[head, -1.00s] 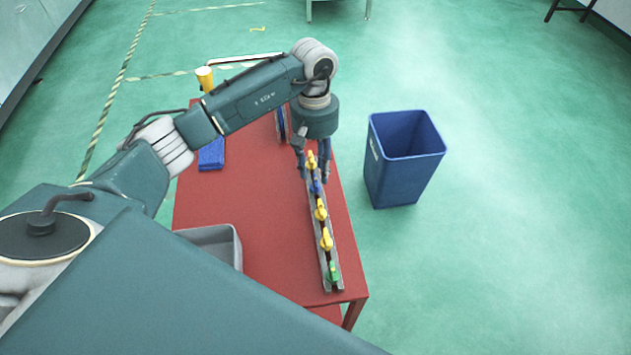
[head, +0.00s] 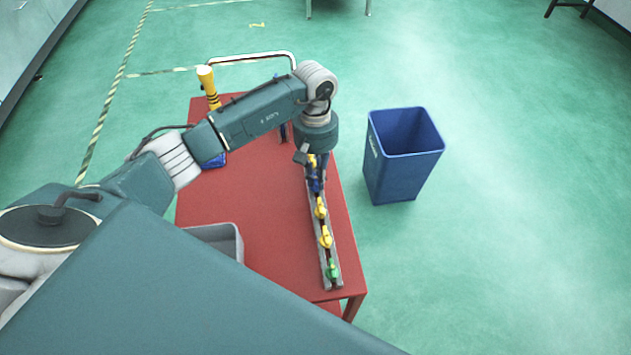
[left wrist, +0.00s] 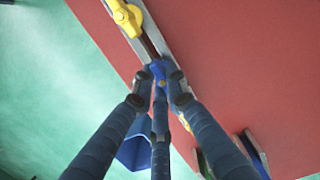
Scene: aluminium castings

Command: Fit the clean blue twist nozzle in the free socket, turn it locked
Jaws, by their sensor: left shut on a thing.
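A metal rail (head: 336,255) along the right side of the red table holds a row of nozzles. From the near end they are a green nozzle (head: 332,270), two yellow nozzles (head: 326,238) (head: 320,208), a blue nozzle (left wrist: 158,70) and another yellow nozzle (head: 312,161). My left gripper (head: 316,184) points down over the rail and is shut on the blue nozzle, which is mostly hidden by the fingers in the head view. In the left wrist view its fingers (left wrist: 158,92) close around the blue nozzle, with a yellow nozzle (left wrist: 127,18) beyond. I cannot tell whether the nozzle is seated or turned.
The red table (head: 265,215) has clear surface left of the rail. A grey bin (head: 232,242) stands at its near left, a blue cloth-like item (head: 214,161) and a yellow bottle-like object (head: 207,83) at its far left. A blue waste bin (head: 400,165) stands on the floor to the right.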

